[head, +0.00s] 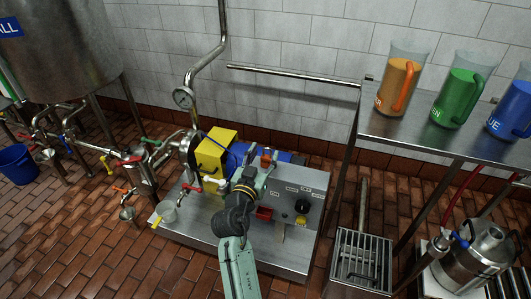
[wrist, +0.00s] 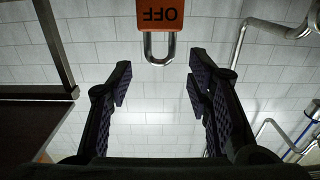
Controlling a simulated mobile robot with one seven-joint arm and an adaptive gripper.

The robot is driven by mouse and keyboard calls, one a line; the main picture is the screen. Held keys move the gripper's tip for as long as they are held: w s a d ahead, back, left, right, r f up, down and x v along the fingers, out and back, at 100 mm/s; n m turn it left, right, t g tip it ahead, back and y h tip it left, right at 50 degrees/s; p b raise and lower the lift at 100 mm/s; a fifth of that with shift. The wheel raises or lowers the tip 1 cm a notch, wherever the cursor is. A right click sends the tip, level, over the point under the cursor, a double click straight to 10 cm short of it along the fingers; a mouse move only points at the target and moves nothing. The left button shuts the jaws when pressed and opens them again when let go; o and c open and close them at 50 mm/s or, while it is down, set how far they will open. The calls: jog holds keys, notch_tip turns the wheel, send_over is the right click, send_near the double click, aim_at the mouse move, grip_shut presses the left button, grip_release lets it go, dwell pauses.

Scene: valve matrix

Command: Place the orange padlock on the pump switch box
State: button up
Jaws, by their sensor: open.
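The orange padlock (wrist: 158,16) shows at the top of the wrist view, with upside-down OFF lettering and its steel shackle (wrist: 160,50) pointing down in the picture. My gripper (wrist: 160,72) is open, and the shackle lies between the lines of its two fingers, near the tips. I see no finger closed on it. In the head view my gripper (head: 264,162) is over the pump skid, with a small orange patch at its tips. The grey pump switch box (head: 286,201) stands just right of my wrist, with labels and a black-and-yellow knob (head: 302,206). My arm hides part of it.
A yellow box (head: 215,151) and a blue motor (head: 284,157) stand near my gripper on the steel skid (head: 277,258). A steel table (head: 425,134) at right holds orange, green and blue jugs. A pipe with a gauge (head: 183,98) rises at left.

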jog(key=b+v, duration=0.2)
jog(key=v, duration=0.8)
jog(key=shift+b, duration=0.35)
jog(key=shift+w, duration=0.1)
